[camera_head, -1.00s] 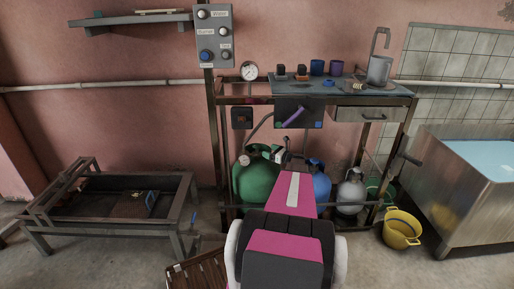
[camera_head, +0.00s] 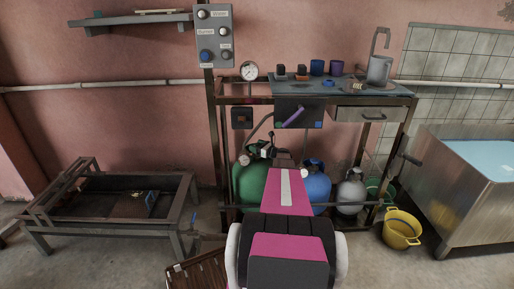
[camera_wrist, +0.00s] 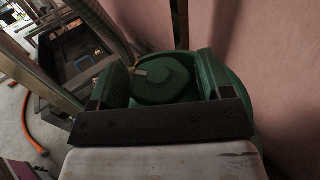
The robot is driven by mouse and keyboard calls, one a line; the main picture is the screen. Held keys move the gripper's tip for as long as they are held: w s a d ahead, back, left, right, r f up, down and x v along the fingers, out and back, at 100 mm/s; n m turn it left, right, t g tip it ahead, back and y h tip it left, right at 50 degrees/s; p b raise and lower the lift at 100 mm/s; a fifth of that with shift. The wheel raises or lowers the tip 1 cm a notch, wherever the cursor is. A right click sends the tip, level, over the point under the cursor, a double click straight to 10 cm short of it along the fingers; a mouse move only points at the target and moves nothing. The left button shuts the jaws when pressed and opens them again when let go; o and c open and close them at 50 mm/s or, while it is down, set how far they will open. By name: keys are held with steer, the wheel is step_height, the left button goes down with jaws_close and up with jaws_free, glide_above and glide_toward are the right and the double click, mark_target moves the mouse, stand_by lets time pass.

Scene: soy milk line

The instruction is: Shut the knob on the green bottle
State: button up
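The green bottle (camera_head: 248,186) stands on the floor under the workbench, partly hidden by my arm in the head view. In the wrist view its rounded green top (camera_wrist: 242,105) fills the middle, with a green knob (camera_wrist: 163,82) seen from above. My gripper (camera_wrist: 163,64) has its two fingers apart, one on each side of the knob. The knob lies between them; I cannot tell whether either finger touches it. In the head view my gripper (camera_head: 284,159) is at the bottle's upper right, its fingertips hidden.
A blue bottle (camera_head: 318,187) and a grey bottle (camera_head: 350,193) stand to the right of the green one. A hose (camera_wrist: 104,28) runs close to the left finger in the wrist view. The pink wall (camera_wrist: 285,70) is close on the right. A yellow bucket (camera_head: 401,229) stands farther right.

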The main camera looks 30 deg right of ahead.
steer(key=c, duration=0.6)
steer(key=shift+s+a+m+t+h, duration=0.15)
steer(key=shift+m+t+h, duration=0.55)
steer(key=shift+m+h, duration=0.9)
steer(key=shift+m+t+h, duration=0.15)
steer(key=shift+m+h, duration=0.55)
steer(key=shift+h, duration=0.8)
steer(key=shift+m+t+h, duration=0.15)
steer(key=shift+m+h, duration=0.55)
steer(key=shift+h, duration=0.8)
steer(key=o, duration=0.9)
